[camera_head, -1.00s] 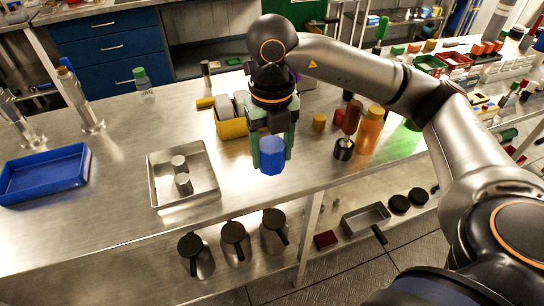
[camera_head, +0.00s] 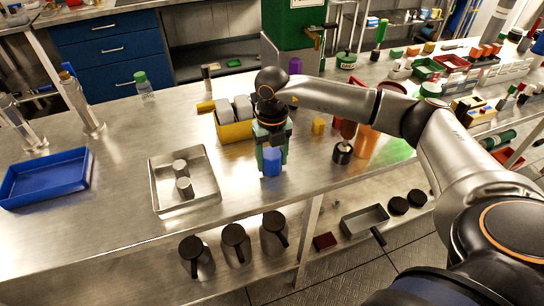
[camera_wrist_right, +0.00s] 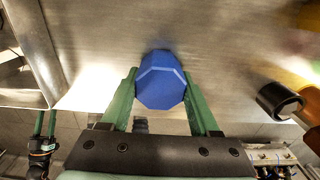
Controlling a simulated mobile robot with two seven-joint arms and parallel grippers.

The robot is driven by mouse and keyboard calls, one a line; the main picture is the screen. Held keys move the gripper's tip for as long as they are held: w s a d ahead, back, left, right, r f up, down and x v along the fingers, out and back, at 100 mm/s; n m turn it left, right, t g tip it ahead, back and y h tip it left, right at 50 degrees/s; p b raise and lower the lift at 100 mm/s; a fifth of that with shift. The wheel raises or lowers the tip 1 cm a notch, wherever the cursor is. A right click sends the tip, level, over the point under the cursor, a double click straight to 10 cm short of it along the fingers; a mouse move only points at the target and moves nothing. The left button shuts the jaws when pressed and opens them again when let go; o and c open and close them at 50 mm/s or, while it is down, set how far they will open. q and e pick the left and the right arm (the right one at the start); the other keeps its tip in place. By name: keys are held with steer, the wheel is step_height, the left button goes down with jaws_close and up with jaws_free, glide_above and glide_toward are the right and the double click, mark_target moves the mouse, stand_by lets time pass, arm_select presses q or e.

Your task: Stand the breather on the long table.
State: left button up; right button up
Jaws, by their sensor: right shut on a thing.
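The breather, a blue faceted piece (camera_head: 272,161), is between the green fingers of my right gripper (camera_head: 271,160). The gripper points down over the front part of the long table (camera_head: 115,160). The right wrist view shows the breather's blue octagonal face (camera_wrist_right: 162,81) with a green finger on each side. It is upright and low at the steel top; I cannot tell whether its base touches. My left gripper (camera_wrist_right: 44,124) shows only in the right wrist view, at lower left, with its two green fingers apart and nothing visible between them.
A steel tray with two metal cylinders (camera_head: 154,188) is left of the gripper. A yellow bin (camera_head: 237,132) stands just behind. A black cylinder (camera_head: 342,153), a yellow piece (camera_head: 319,126) and an orange bottle (camera_head: 366,140) are to the right. Bare tabletop lies around the breather.

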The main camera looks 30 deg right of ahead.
mark_target(271, 154)
steer(key=shift+f, duration=0.1)
steer(key=o, duration=1.4)
step_height(271, 154, up, 12)
steer(key=shift+b, duration=0.3)
steer(key=shift+a, duration=0.1)
